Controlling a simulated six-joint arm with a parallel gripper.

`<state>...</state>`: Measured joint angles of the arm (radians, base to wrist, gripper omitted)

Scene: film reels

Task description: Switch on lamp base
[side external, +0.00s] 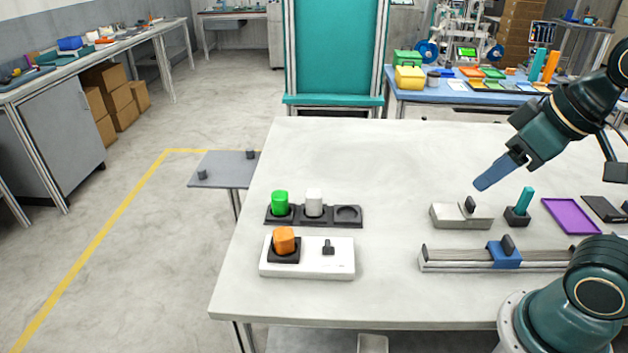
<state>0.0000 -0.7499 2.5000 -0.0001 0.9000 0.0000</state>
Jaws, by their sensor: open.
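The white base (306,271), which looks like the lamp base, lies near the front left of the table. An orange lamp-like block (284,241) sits in its black square socket. A small black switch (328,247) stands on its right half; its on or off position cannot be told. A second, pale grey box (450,216) with a dark lever stands further right. My gripper (484,184) hangs above and slightly right of that grey box, clear of it, with its blue fingers pointing down-left. It is open and holds nothing visible.
A dark holder (355,223) behind the white base carries a green block (280,203) and a white block (314,202); its right place is empty. A rail with a blue slider (504,255), a teal peg (524,201) and a purple tray (571,216) stand right. The table's middle is clear.

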